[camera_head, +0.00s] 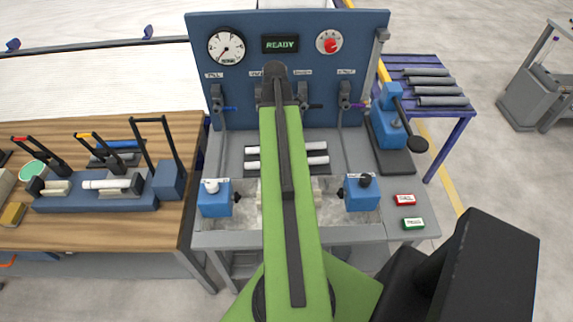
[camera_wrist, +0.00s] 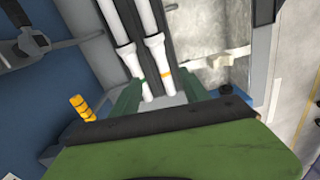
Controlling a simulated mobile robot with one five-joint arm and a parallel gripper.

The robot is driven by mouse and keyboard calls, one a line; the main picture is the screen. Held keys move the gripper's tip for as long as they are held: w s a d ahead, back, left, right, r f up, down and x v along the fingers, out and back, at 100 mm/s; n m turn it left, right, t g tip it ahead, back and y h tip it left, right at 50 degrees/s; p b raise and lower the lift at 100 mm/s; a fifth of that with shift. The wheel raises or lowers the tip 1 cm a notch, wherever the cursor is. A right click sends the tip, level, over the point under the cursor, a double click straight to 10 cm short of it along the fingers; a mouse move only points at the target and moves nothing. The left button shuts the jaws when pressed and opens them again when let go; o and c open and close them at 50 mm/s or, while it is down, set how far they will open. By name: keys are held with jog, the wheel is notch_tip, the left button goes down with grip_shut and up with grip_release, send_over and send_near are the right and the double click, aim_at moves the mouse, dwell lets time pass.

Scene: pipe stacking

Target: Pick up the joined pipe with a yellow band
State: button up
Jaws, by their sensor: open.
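Two white joined pipes lie side by side in the wrist view. One has a yellow-orange band (camera_wrist: 166,73) near its flared end. The other, to its left, has a green band (camera_wrist: 138,77). My gripper (camera_wrist: 158,82) is open and its green fingers stand on either side of the two pipe ends. Whether the fingers touch the pipes I cannot tell. In the head view, white pipes (camera_head: 318,147) lie on dark supports on the grey bench. My green arm hides their middles and the gripper; no yellow band can be made out there.
Blue clamp blocks (camera_head: 215,197) and (camera_head: 362,193) stand on the bench before the pipes. A blue panel (camera_head: 290,80) with gauge and READY display rises behind. A yellow ribbed piece (camera_wrist: 82,107) is near the left finger. A wooden table (camera_head: 110,220) with clamps stands at left.

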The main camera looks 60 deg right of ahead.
jog(key=s+d+n, duration=0.1)
jog(key=s+d, duration=0.3)
jog(key=s, duration=0.1)
notch_tip(320, 180, down, 18)
jog(key=b, duration=1.7)
jog(key=shift+s+r+b, duration=0.1)
jog(key=shift+s+b, duration=0.05)
jog(key=shift+b, duration=0.25)
jog(key=shift+r, duration=0.2)
grip_shut()
